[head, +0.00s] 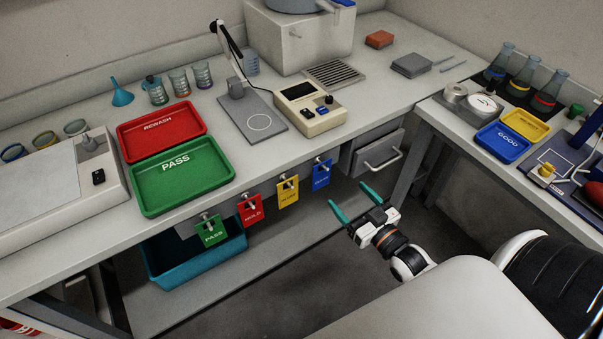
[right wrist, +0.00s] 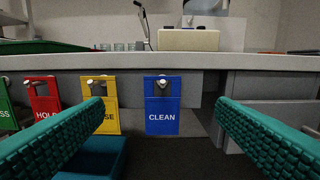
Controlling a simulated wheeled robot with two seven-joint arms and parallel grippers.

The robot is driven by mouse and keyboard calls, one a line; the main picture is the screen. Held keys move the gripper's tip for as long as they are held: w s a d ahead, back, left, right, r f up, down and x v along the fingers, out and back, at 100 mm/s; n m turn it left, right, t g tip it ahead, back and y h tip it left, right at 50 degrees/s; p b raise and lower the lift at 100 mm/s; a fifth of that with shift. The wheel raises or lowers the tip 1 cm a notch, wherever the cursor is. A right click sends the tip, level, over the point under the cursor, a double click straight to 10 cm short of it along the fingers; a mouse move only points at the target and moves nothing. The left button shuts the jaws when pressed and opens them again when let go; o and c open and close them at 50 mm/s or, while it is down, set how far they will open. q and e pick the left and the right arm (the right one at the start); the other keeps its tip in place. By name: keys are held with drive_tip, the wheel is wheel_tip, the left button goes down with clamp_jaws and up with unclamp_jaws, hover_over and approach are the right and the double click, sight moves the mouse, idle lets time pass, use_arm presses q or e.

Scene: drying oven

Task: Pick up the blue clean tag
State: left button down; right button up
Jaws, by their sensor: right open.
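The blue clean tag (head: 321,176) hangs from a peg on the front edge of the bench, at the right end of a row of tags. In the right wrist view the blue tag (right wrist: 162,108) faces me, upright, with the word CLEAN on it. My right gripper (head: 356,202) is open and empty, a short way to the right of and in front of the tag. In the right wrist view its two teal fingers (right wrist: 160,118) stand wide on either side of the tag, apart from it. My left gripper is not in view.
Yellow (head: 288,191), red (head: 250,209) and green (head: 211,231) tags hang to the left of the blue one. A grey drawer (head: 375,154) is to its right. A teal bin (head: 195,263) stands below the bench. The floor in front is clear.

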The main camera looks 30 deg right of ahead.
sight(326, 168)
drive_tip(key=w, duration=0.7)
drive_tip(key=w+p, duration=0.1)
drive_tip(key=w, duration=0.3)
drive_tip(key=shift+w+a, duration=0.15)
drive_tip(key=shift+a, duration=0.1)
drive_tip(key=c, duration=1)
